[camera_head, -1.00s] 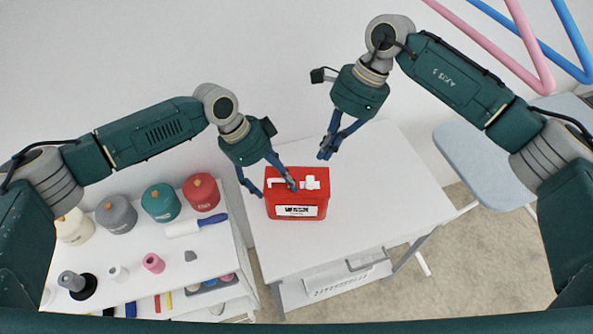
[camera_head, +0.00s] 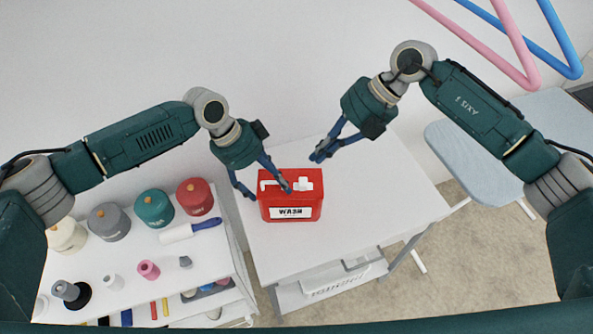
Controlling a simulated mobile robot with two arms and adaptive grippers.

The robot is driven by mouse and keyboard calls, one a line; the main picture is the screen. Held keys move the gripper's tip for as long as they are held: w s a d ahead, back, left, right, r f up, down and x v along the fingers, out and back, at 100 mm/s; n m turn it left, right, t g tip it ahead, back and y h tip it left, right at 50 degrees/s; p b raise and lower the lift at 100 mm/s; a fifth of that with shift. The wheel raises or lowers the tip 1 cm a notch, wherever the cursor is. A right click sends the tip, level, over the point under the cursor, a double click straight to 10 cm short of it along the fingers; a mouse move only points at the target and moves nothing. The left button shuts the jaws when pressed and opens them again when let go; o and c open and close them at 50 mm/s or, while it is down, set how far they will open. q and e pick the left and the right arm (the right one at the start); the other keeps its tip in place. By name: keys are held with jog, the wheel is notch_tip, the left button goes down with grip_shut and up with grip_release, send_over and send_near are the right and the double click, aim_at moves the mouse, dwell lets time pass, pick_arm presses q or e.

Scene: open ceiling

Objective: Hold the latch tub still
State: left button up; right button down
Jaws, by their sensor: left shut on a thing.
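The latch tub (camera_head: 291,208) is a red box with a white label reading "WASH" and white latch parts on its lid. It stands upright near the left side of the white table (camera_head: 370,205). My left gripper (camera_head: 268,192) is shut on the tub, one finger at its left side and the other over the lid. My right gripper (camera_head: 317,156) is in the air above and behind the tub, to its right. Its fingertips are together, with nothing between them, and apart from the tub.
A white shelf unit (camera_head: 215,258) on the left holds several lidded canisters, a white roller with a blue handle (camera_head: 190,230) and small spools. A pale blue ironing board (camera_head: 490,145) stands at the right. The table is clear right of the tub.

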aim_at(302, 177)
pick_arm(q)
jog(key=shift+s, duration=0.1)
pick_arm(e)
jog(key=m, duration=0.7)
jog(key=m+y, duration=0.1)
jog(key=m, duration=0.3)
jog(key=shift+d+r+m+t, duration=0.15)
jog(key=shift+d+m+t, duration=0.15)
jog(key=shift+d+t, duration=0.1)
pick_arm(q)
jog(key=shift+f, duration=0.1)
pick_arm(e)
jog(key=x, duration=1)
jog(key=shift+d, duration=0.15)
jog(key=shift+s+d, duration=0.15)
jog(key=shift+d, duration=1.2)
pick_arm(q)
jog(key=shift+a, duration=0.1)
pick_arm(e)
jog(key=shift+d+r, duration=0.35)
jog(key=v, duration=0.9)
